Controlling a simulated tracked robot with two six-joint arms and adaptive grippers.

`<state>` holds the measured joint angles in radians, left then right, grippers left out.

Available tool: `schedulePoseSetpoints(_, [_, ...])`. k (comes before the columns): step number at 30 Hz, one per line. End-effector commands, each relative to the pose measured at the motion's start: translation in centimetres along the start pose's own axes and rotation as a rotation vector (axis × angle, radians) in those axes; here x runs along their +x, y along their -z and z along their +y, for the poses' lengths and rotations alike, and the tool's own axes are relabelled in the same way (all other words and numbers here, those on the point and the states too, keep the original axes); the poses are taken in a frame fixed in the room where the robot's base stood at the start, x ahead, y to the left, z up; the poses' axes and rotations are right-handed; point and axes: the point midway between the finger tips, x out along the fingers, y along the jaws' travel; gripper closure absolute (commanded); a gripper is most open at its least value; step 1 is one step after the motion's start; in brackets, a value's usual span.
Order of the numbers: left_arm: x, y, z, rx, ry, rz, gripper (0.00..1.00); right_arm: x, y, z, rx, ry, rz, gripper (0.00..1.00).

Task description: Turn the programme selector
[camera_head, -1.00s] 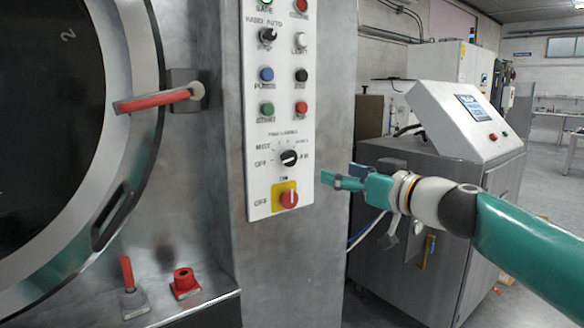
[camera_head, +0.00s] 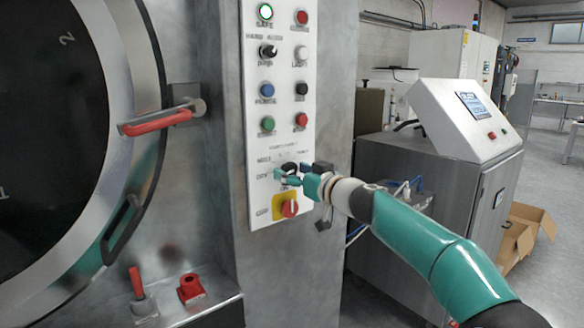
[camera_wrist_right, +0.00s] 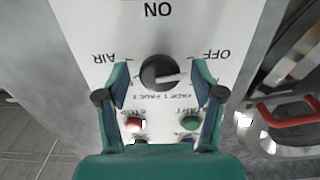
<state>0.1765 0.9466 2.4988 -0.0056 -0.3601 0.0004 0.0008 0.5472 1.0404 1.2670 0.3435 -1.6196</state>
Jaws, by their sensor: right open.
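The programme selector is a round black knob with a light pointer line on the white control panel. In the right wrist view the knob (camera_wrist_right: 160,72) sits between the two open fingers of my right gripper (camera_wrist_right: 162,82), with a gap on each side. The pointer line lies nearly level, aimed right, a little below the OFF label. In the head view my right gripper (camera_head: 292,173) is in front of the panel (camera_head: 284,120) and mostly covers the selector (camera_head: 288,168). My left gripper is in neither view.
The red and yellow ON/OFF switch (camera_head: 289,208) is just below the selector. A green button (camera_head: 268,124) and a red button (camera_head: 302,120) are above it. The round door with its red handle (camera_head: 158,122) stands left. A white-topped console (camera_head: 455,115) stands behind, right.

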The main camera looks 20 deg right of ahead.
Motion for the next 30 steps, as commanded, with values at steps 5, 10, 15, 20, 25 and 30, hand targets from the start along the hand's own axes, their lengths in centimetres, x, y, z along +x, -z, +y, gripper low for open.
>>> schedulePoseSetpoints(5, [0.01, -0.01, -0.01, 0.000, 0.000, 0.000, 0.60, 0.06, -0.05, 0.00, 0.000, 0.000, 0.000, 0.32])
schedulePoseSetpoints(10, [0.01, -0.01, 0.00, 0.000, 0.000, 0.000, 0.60, 0.03, -0.06, 0.01, 0.000, 0.000, 0.000, 0.49])
schedulePoseSetpoints(15, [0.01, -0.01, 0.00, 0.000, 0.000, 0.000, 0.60, 0.02, -0.06, 0.02, 0.000, 0.000, 0.000, 0.78])
schedulePoseSetpoints(20, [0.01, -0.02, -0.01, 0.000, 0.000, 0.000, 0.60, 0.08, -0.07, -0.30, 0.001, 0.002, -0.001, 0.92])
schedulePoseSetpoints(25, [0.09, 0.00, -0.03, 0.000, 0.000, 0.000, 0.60, -0.12, -0.15, 0.07, 0.016, 0.000, -0.002, 0.92])
schedulePoseSetpoints(30, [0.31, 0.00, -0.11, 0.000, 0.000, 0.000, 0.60, -0.12, -0.24, 0.12, 0.068, 0.000, -0.002, 0.92])
